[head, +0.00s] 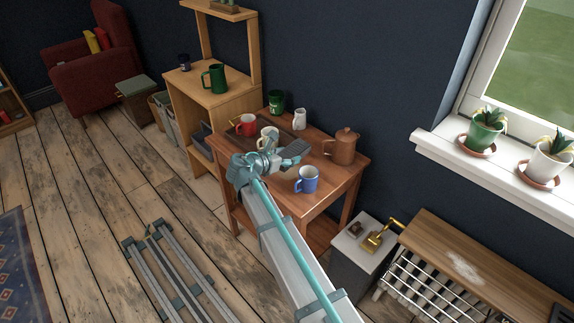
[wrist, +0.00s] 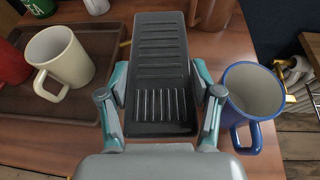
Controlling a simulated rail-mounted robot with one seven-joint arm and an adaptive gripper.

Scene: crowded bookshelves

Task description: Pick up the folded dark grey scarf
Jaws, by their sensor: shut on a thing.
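The folded dark grey scarf (wrist: 158,55) shows in the wrist view as a flat, long rectangle with ribbed bands across it. My gripper (wrist: 159,82) is shut on its near part, one finger along each long side. In the head view the scarf (head: 294,150) sticks out to the right from my gripper (head: 272,160), over the wooden table (head: 335,178). It seems to be above the tabletop, but its underside is hidden, so the gap cannot be told.
A blue mug (wrist: 252,97) stands close right of my gripper. A cream mug (wrist: 62,60) and a red mug (head: 246,124) stand left, on a brown tray (wrist: 25,105). A brown pot (head: 341,147), white jug (head: 299,119) and green mug (head: 276,102) stand farther back.

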